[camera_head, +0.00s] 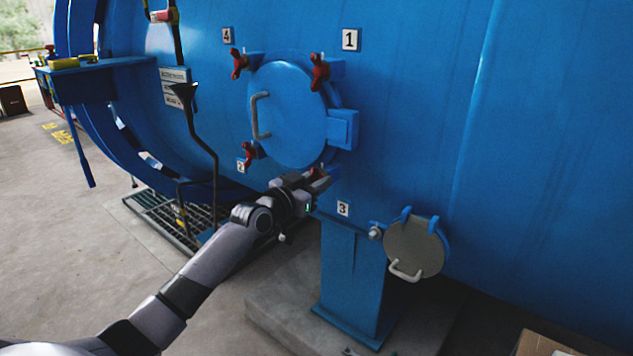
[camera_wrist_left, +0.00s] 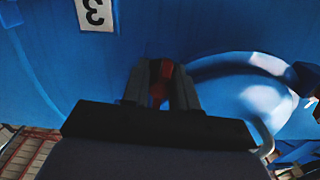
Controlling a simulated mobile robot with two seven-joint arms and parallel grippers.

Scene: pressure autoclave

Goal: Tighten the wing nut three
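Red wing nut three (camera_head: 313,173) sits at the lower right of the round blue door (camera_head: 290,115), by the "3" label (camera_head: 343,208). It is mostly hidden by my left gripper (camera_head: 322,181). In the left wrist view the red nut (camera_wrist_left: 161,82) lies between the two dark fingers of my left gripper (camera_wrist_left: 161,90), which sit close on both its sides. The fingers look shut on it. The "3" label also shows upside down in that view (camera_wrist_left: 96,11). My right gripper is not in view.
Other red wing nuts stand by labels 1 (camera_head: 320,71), 2 (camera_head: 249,154) and 4 (camera_head: 239,64). The door has a grey handle (camera_head: 259,115). Below right is a small round grey hatch (camera_head: 414,249), beside a blue support leg (camera_head: 352,275). A black pipe (camera_head: 214,175) runs left.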

